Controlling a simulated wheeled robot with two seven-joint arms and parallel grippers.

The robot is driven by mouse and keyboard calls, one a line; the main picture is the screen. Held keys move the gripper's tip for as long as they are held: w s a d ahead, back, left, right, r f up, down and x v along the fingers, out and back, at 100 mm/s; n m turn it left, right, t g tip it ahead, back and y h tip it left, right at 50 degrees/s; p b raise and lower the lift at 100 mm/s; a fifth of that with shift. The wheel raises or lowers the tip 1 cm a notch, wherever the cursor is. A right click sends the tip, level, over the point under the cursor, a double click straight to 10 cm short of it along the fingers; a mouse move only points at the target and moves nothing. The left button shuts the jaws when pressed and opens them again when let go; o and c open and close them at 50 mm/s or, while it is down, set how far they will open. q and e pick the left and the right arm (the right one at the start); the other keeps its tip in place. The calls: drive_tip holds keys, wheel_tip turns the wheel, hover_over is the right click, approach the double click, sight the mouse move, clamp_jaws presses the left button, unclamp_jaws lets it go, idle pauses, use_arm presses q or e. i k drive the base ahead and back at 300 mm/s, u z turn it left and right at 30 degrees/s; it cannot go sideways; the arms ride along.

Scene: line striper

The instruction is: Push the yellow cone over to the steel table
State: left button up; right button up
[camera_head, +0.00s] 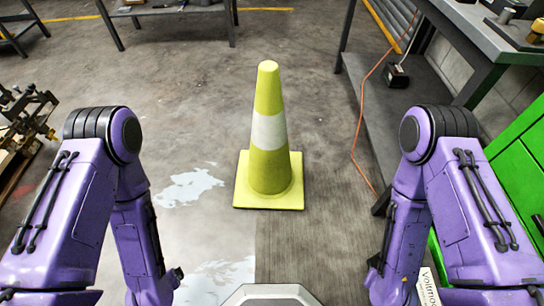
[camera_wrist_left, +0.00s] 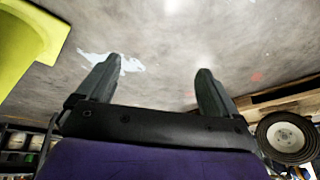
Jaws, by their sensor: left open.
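The yellow cone (camera_head: 268,130), with a white band, stands upright on its square base on the floor, straight ahead between my two arms. A yellow part of it shows at the upper left of the left wrist view (camera_wrist_left: 25,45). A grey metal table (camera_head: 370,95) with a lower shelf stands to the right of the cone, apart from it. Another grey metal table (camera_head: 170,10) stands at the back left. I cannot tell which is the steel table. My left gripper (camera_wrist_left: 159,65) is open and empty, apart from the cone. My right gripper is hidden below the frame.
An orange cord (camera_head: 360,115) hangs from the right table to the floor. A green cabinet (camera_head: 520,155) stands at the right edge. Brass-coloured equipment (camera_head: 28,115) sits at the left. A wheel (camera_wrist_left: 287,136) shows in the left wrist view. Floor around the cone is clear.

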sight(270, 176)
drive_tip(key=u, duration=1.9)
drive_tip(key=i, duration=0.5)
drive_tip(key=z, duration=2.95)
